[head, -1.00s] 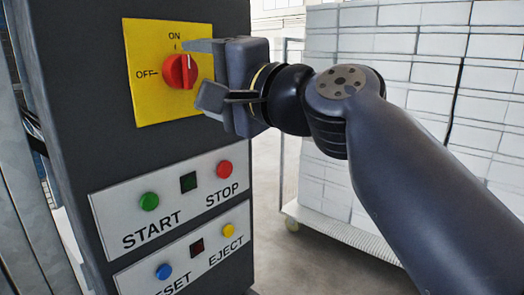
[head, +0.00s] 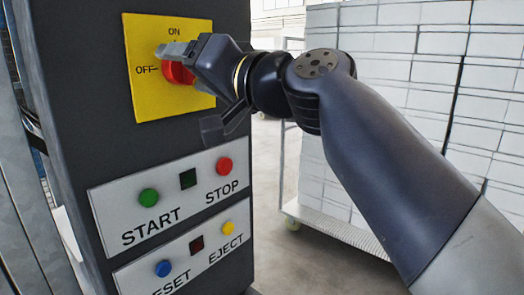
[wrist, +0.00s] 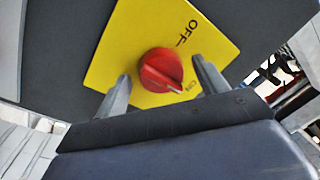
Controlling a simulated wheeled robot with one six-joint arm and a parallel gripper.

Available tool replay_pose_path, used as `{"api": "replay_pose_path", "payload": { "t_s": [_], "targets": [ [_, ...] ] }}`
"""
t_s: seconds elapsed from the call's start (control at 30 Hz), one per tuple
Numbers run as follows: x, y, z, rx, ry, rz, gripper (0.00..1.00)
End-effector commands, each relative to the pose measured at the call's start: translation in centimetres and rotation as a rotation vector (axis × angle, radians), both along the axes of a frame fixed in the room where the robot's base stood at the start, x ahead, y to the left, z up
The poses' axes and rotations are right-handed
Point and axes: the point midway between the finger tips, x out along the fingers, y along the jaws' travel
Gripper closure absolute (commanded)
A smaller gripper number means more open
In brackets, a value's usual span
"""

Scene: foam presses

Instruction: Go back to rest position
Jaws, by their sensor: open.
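My gripper (head: 190,85) is in front of the yellow switch plate on the dark control cabinet, with its jaws open. In the wrist view my gripper (wrist: 160,90) has one finger on each side of the red rotary knob (wrist: 160,70), with gaps between. The knob shows in the head view (head: 176,73) partly hidden behind my gripper. The yellow plate (head: 150,35) carries the marks ON and OFF. In the wrist view the knob's white pointer line lies towards ON. Whether a finger touches the knob cannot be told.
Below the switch are the START button (head: 149,197), STOP button (head: 224,165), RESET button (head: 163,269) and EJECT button (head: 228,228). A cart (head: 330,228) stacked with white boxes (head: 400,100) stands to the right. Some floor (head: 285,265) between is clear.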

Motion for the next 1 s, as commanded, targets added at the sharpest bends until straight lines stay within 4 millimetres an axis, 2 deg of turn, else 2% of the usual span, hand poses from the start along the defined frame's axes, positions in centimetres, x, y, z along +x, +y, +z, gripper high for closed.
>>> {"api": "replay_pose_path", "payload": {
  "t_s": [1.0],
  "targets": [
    [0.18, -0.2, 0.39, -0.484, -0.565, 0.0, 0.32]
  ]
}}
